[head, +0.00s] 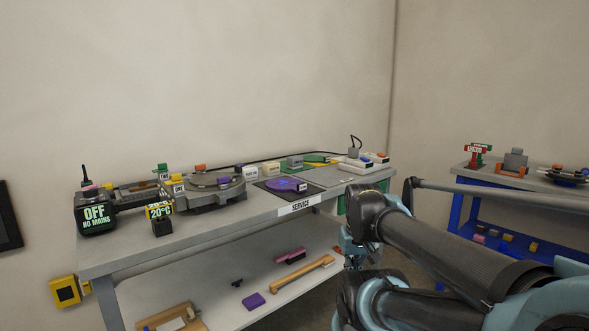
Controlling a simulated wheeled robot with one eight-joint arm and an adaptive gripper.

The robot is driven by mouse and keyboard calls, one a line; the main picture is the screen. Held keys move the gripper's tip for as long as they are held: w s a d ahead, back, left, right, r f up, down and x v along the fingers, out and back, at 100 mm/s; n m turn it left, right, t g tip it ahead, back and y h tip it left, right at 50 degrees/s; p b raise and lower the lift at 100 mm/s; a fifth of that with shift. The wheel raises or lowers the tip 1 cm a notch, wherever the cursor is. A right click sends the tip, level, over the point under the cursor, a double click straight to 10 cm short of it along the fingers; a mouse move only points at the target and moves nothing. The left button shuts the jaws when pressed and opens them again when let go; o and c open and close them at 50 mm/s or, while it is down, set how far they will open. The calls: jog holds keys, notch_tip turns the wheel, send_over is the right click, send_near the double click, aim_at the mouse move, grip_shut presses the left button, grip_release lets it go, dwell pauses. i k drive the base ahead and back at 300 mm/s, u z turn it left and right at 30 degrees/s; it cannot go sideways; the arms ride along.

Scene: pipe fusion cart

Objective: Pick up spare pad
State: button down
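My gripper (353,262) hangs low at the right end of the service cart (120,252), small and partly covered by my dark arm. Whether its fingers are open cannot be made out. No label marks a spare pad, so I cannot tell which thing it is. A flat purple block (253,300) lies on the lower shelf (285,290). A pink and dark block (290,255) lies farther back there. A purple round piece (284,184) lies on a dark mat on the cart top. A green piece (315,158) lies behind it. My gripper is apart from these pieces.
A long wooden-coloured bar (303,273) and a wooden box (172,321) lie on the lower shelf. A blue-framed cart (455,215) stands at right.

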aim_at(296, 162)
jog(key=u, duration=0.1)
jog(key=k, duration=0.4)
jog(key=z, duration=0.75)
jog(key=i, duration=1.45)
jog(key=u, duration=0.2)
